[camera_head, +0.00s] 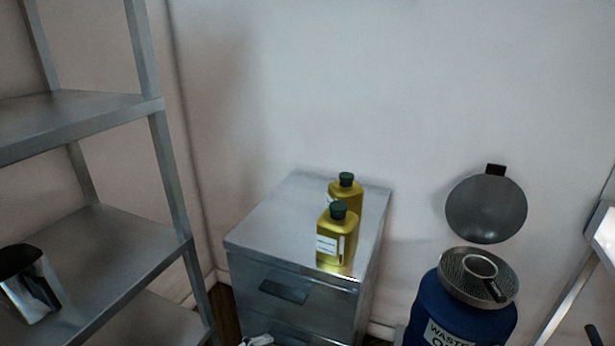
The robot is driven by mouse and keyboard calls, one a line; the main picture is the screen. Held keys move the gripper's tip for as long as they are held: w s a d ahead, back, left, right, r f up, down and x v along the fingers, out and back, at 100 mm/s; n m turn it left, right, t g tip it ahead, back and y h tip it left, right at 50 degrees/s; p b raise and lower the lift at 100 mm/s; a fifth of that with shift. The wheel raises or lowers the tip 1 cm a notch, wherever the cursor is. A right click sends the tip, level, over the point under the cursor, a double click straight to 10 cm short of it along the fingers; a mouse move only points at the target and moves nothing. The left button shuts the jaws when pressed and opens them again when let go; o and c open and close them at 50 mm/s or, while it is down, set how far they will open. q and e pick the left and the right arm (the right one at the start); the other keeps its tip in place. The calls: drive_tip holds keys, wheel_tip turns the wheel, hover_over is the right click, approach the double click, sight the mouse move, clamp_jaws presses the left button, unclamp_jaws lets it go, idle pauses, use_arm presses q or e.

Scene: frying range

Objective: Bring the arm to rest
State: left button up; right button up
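Neither of my grippers can be made out in the head view. Two yellow-green bottles with dark green caps stand upright on a steel drawer cabinet (272,222). The front bottle (331,240) has a white label and partly covers the back bottle (346,190). A small pale shape (257,340) shows at the bottom edge in front of the cabinet; I cannot tell what it is.
A blue waste oil drum (435,305) stands at the lower right, with a round strainer (455,275) on top. A dark round lid (486,209) is against the wall above it. A steel shelf rack (110,250) on the left holds a shiny metal container (36,290).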

use_arm(q)
drive_tip(key=s+a+f+m+t+y, duration=0.1)
drive_tip(key=s+a+f+m+y, duration=0.3)
drive_tip(key=s+m, duration=0.3)
drive_tip(key=s+a+f+m+t+y, duration=0.1)
drive_tip(key=s+a+f+m+y, duration=0.3)
drive_tip(key=m, duration=0.5)
drive_tip(key=s+a, duration=0.1)
drive_tip(key=s, duration=0.1)
drive_tip(key=shift+s+a+f, duration=0.3)
drive_tip(key=shift+s+f, duration=0.05)
drive_tip(key=shift+f, duration=0.05)
